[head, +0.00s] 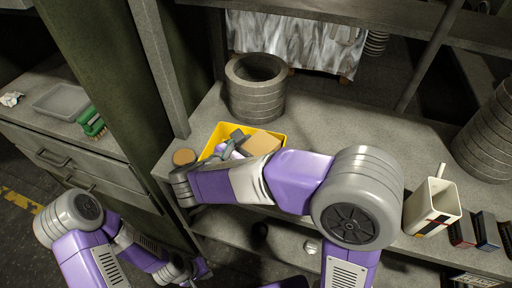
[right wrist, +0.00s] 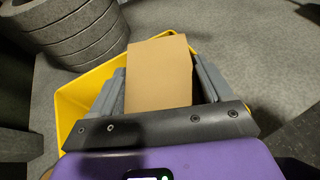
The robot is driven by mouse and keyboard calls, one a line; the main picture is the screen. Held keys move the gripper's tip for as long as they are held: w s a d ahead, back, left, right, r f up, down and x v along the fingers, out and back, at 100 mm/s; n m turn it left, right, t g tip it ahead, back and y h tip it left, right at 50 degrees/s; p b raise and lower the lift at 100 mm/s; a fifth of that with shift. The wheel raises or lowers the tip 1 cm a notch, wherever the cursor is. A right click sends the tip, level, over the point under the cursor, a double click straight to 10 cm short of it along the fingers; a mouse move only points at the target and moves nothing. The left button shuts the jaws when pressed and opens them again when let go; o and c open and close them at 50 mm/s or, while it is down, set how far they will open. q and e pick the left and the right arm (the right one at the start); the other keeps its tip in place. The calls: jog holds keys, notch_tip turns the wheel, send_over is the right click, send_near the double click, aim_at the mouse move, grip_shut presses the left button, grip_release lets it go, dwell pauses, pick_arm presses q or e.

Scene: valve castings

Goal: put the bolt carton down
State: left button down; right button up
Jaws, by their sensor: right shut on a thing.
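The bolt carton (right wrist: 160,72), a plain tan box, sits between the two grey fingers of my right gripper (right wrist: 161,80) in the right wrist view. The gripper is shut on it. The carton is over the yellow bin (right wrist: 68,108); whether it touches the bin's floor is hidden. In the head view the carton (head: 263,143) shows at the bin's right side, and my right arm covers the bin's front. My left gripper (head: 184,272) is low at the bottom left, away from the bin, its fingers too unclear to read.
A stack of grey rings (head: 256,88) stands behind the bin, and another (head: 487,135) at far right. A cream container (head: 432,207) and small boxes (head: 474,231) are at the right front. A round tan-topped item (head: 184,157) is left of the bin. Grey shelf surface (head: 345,125) is clear behind my arm.

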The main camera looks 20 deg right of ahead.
jog(key=shift+f, duration=0.1)
jog(key=o, duration=1.3)
jog(key=shift+f, duration=0.15)
jog(key=shift+o, duration=0.2)
jog(key=shift+r, duration=0.5)
jog(key=p+v, duration=0.3)
jog(key=v, duration=0.9)
jog(key=shift+r+p, duration=0.25)
jog(key=shift+p, duration=0.15)
